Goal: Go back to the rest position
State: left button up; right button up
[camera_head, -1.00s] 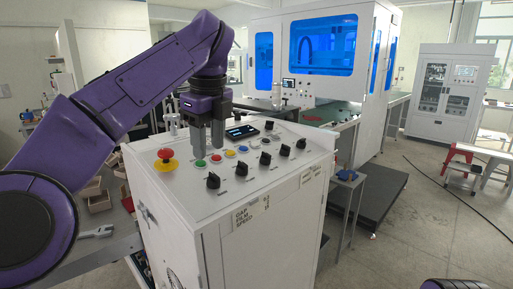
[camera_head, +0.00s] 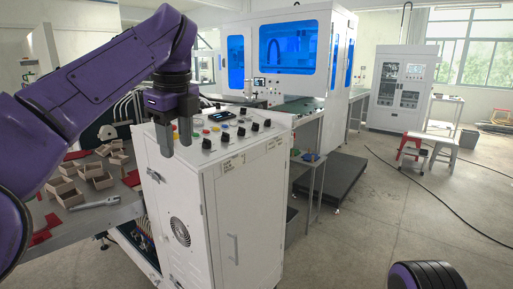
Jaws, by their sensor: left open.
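My left gripper (camera_head: 176,136) hangs pointing down in front of the near left corner of the white control cabinet's (camera_head: 238,200) top panel. Its two grey fingers are apart with nothing seen between them. The panel carries several black knobs (camera_head: 229,137), coloured buttons and a small dark display (camera_head: 222,115). The left fingers hide part of the panel's left side, and the red emergency button is not visible behind them. Of my right arm, only a rounded purple and black part shows at the bottom right; the right gripper is out of view.
A large white machine with blue windows (camera_head: 288,48) stands behind the cabinet. The floor at right is mostly clear, with a cable (camera_head: 420,200).

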pick_arm(q)
jog(key=w+a+f+m+t+y, duration=0.5)
jog(key=w+a+f+m+y, duration=0.35)
jog(key=f+m+y, duration=0.3)
notch_tip(320, 180, down, 26)
jog(key=s+d+f+m+t+h+b, duration=0.15)
jog(key=m+t+h, duration=0.35)
jog(key=m, duration=1.3)
jog(key=s+a+f+m+g+h+b, duration=0.3)
jog(key=s+f+m, duration=0.7)
jog(key=s+f, duration=1.05)
jog(key=s+a+f+m+g, duration=0.1)
jog(key=s+a+f+g, duration=0.1)
jog(key=s, duration=0.9)
jog(key=s+a+f+m+g+h, duration=0.1)
jog(key=s+a+f+g, duration=0.1)
jog(key=s+f, duration=0.5)
jog(key=s+g+b, duration=0.1)
jog(key=s, duration=0.2)
jog(key=shift+s+g, duration=0.4)
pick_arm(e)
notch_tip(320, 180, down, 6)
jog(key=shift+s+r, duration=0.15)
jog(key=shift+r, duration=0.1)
